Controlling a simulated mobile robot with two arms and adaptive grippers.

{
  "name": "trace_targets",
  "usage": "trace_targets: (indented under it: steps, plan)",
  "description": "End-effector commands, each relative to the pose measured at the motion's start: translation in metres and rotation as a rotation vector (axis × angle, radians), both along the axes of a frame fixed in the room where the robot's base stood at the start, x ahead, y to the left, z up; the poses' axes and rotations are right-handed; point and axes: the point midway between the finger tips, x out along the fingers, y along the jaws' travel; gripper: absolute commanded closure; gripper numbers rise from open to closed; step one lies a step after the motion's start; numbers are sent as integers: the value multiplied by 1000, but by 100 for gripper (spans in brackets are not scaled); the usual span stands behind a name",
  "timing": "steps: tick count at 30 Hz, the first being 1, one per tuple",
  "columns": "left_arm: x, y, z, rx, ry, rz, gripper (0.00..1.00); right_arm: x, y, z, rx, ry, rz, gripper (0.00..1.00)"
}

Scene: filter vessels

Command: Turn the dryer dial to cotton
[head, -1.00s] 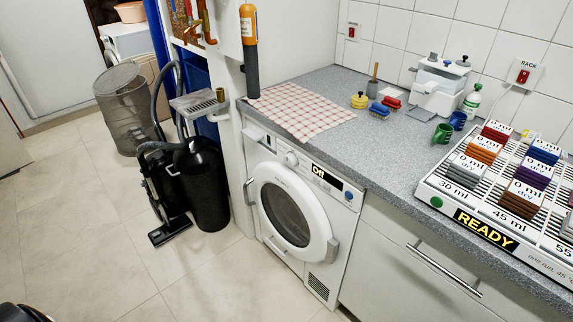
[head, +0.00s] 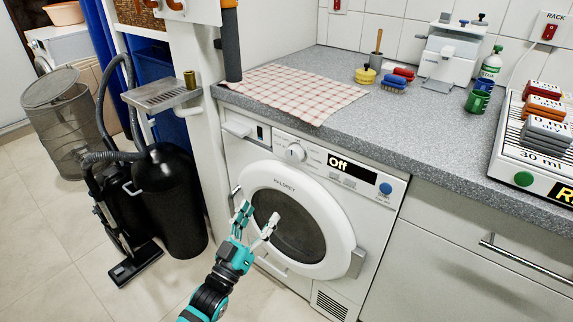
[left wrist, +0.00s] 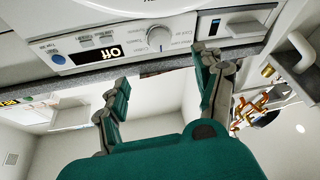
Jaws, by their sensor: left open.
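The dryer (head: 315,260) is a white front-loading machine under the counter, with its round door shut. Its white dial (head: 295,153) sits on the upper panel, left of the display (head: 351,170), which reads "Off". My left gripper (head: 257,216) is open and empty, in front of the dryer door and below the dial. In the left wrist view its fingers (left wrist: 160,88) are spread, apart from the dial. My right gripper is not in view.
The grey counter (head: 420,130) overhangs the panel, with a checked cloth (head: 290,92) on it. A black vacuum cleaner (head: 170,205) and a shelf post with a metal tray (head: 160,93) stand left of the dryer. The floor before the dryer is partly clear.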

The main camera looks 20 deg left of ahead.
Motion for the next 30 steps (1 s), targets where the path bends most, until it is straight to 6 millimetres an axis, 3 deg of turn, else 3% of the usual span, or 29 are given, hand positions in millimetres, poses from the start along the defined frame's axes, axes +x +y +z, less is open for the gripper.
trace_targets:
  steps: [18, 24, 30]
  plan:
    - [116, -24, 47, 1, 1, 1, 31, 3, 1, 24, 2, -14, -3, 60]
    - [141, -29, 57, 1, 4, 1, 31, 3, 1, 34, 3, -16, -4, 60]
    - [150, -31, 61, 2, 5, 1, 31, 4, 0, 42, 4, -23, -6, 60]
